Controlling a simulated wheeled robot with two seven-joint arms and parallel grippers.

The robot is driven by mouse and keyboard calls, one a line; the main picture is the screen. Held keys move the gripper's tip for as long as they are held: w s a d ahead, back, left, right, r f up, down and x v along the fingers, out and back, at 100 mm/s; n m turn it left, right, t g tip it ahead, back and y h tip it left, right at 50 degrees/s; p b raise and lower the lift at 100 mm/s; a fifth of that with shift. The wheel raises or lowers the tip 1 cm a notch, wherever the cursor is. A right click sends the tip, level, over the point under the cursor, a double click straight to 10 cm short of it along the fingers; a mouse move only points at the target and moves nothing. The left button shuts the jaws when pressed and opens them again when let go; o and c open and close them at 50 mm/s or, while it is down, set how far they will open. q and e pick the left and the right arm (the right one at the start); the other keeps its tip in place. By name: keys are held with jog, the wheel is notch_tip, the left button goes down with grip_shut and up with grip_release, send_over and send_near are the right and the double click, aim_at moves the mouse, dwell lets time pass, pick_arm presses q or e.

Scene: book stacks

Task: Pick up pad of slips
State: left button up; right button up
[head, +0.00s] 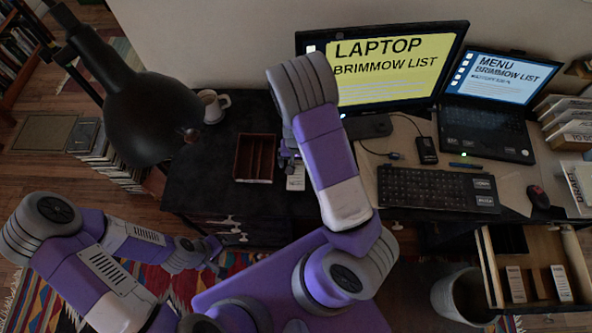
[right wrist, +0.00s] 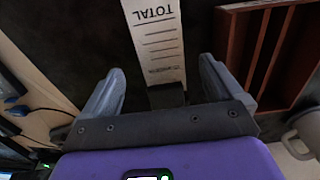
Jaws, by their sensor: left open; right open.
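A white pad of slips (right wrist: 158,42) printed "TOTAL" with ruled lines lies on the dark desk. In the head view the pad (head: 296,180) shows only in part, beside my right arm. My right gripper (right wrist: 158,78) is open, with one finger on each side of the pad's near end and a gap on both sides. I cannot tell how high it is above the desk. In the head view this gripper (head: 289,160) is partly hidden by its own arm. My left gripper (head: 218,258) is open and empty, low in front of the desk, away from the pad.
A reddish wooden compartment tray (head: 254,158) stands left of the pad; it also shows in the right wrist view (right wrist: 232,50). A mug (head: 213,106), black lamp (head: 150,115), monitor (head: 392,65) and keyboard (head: 437,189) surround it. An open drawer (head: 490,270) at right holds similar white pads.

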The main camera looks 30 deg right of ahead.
aim_at(296, 165)
notch_tip(296, 165, down, 3)
jog(key=shift+w+f+b, duration=0.1)
jog(key=shift+w+b, duration=0.05)
jog(key=shift+b, duration=0.15)
jog(key=c, duration=1.2)
